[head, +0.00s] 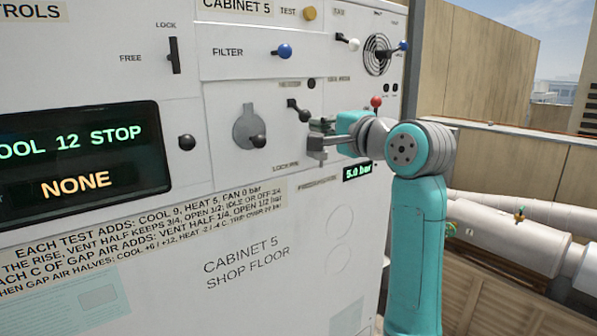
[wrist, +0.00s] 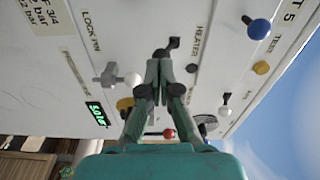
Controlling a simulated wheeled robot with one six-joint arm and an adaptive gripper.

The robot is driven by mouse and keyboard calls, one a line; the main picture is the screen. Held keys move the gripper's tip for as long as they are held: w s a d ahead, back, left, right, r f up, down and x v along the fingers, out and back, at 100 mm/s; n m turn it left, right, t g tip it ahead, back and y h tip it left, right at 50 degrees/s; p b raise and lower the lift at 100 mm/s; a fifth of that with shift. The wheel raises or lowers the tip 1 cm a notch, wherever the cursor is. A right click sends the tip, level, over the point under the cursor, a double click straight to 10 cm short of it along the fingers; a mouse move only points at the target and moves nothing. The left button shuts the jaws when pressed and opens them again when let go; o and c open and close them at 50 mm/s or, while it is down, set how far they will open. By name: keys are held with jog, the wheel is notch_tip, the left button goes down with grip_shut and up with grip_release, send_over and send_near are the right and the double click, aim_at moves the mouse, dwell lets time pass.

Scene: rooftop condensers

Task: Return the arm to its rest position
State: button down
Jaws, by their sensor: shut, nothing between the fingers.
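My gripper (head: 318,140) is in front of the white cabinet panel (head: 262,225) in the head view, at the end of my teal arm, pointing left toward the panel. In the wrist view my gripper's fingers (wrist: 160,56) are together with nothing between them. The tips appear close to a black knob (wrist: 174,43) near the HEATER label; I cannot tell whether they touch it. My arm rises from the lower right of the head view and bends at the joint in front of the panel's right edge.
The panel carries a blue FILTER knob (head: 284,51), a grey round plate with a black knob (head: 257,141), a red knob (head: 376,101) and a display (head: 85,160) reading "COOL 12 STOP" and "NONE". White pipes (head: 510,228) and a wooden wall lie to the right.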

notch_tip(320, 180, down, 16)
jog(key=d+h, duration=0.2)
jog(key=s+d+f+h, duration=0.15)
jog(key=s+f, duration=0.35)
jog(key=f, duration=0.5)
jog(key=s+d+f+n+t+h, duration=0.15)
jog(key=s+f, duration=0.35)
jog(key=f, duration=0.6)
jog(key=s+d+f+g+h, duration=0.1)
jog(key=s+d+f, duration=0.3)
jog(key=f, duration=0.6)
jog(key=s+d+f+n+h, duration=0.15)
jog(key=s+f, duration=0.35)
jog(key=s, duration=0.6)
jog(key=s+d+f+n+h, duration=0.15)
jog(key=s+f, duration=0.35)
jog(key=s, duration=0.7)
jog(key=s+r+n, duration=0.2)
jog(key=s+n, duration=0.1)
jog(key=s, duration=0.8)
jog(key=s+r+n, duration=0.2)
jog(key=s+n, duration=0.1)
jog(key=s, duration=0.8)
jog(key=shift+s+d+g+h, duration=0.2)
jog(key=shift+d+g+h, duration=0.1)
jog(key=shift+d+g, duration=0.15)
jog(key=shift+a+n, duration=0.1)
jog(key=shift+n, duration=0.15)
